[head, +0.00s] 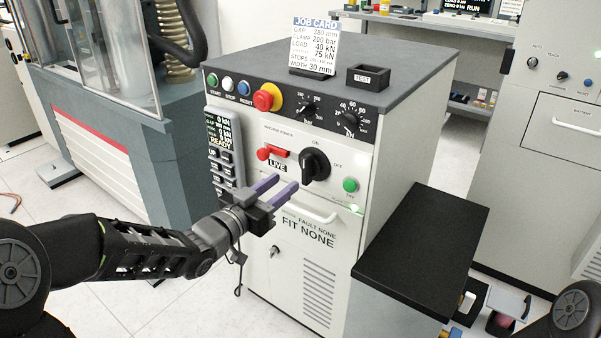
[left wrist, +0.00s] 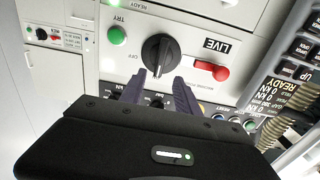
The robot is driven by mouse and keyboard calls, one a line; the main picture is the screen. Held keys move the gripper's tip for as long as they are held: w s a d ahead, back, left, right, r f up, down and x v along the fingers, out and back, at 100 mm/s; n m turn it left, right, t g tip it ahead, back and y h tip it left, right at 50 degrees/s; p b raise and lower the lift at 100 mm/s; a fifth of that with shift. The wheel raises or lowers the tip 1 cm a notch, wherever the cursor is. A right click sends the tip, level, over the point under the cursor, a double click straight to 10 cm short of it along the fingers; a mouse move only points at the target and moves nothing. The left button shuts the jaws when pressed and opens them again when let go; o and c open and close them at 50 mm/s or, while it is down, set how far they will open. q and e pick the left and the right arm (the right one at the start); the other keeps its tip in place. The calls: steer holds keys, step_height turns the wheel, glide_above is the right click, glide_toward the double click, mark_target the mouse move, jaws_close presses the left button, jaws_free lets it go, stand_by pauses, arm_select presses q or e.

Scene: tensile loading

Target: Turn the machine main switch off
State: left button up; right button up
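The main switch is a black rotary knob (head: 315,165) on the white front panel of the machine, with ON printed above it and OFF to its right. Its grip bar looks about upright, in line with ON. My left gripper (head: 287,182) is open and empty, in front of the panel, a little below and left of the knob in the head view. In the left wrist view, which sees the panel upside down, the knob (left wrist: 157,52) lies ahead of the two open fingers (left wrist: 158,82), apparently apart from them. My right gripper is out of view.
A red lever (head: 272,153) with a LIVE label is left of the knob, and a green button (head: 350,185) right of it. A red emergency stop (head: 267,97) and dials are above. A black shelf (head: 425,245) juts out at right.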

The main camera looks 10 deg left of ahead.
mark_target(304, 168)
arm_select(q)
steer(key=x, duration=0.7)
steer(key=shift+w+d, duration=0.1)
steer(key=shift+w, duration=0.25)
jaws_close()
stand_by(0.3)
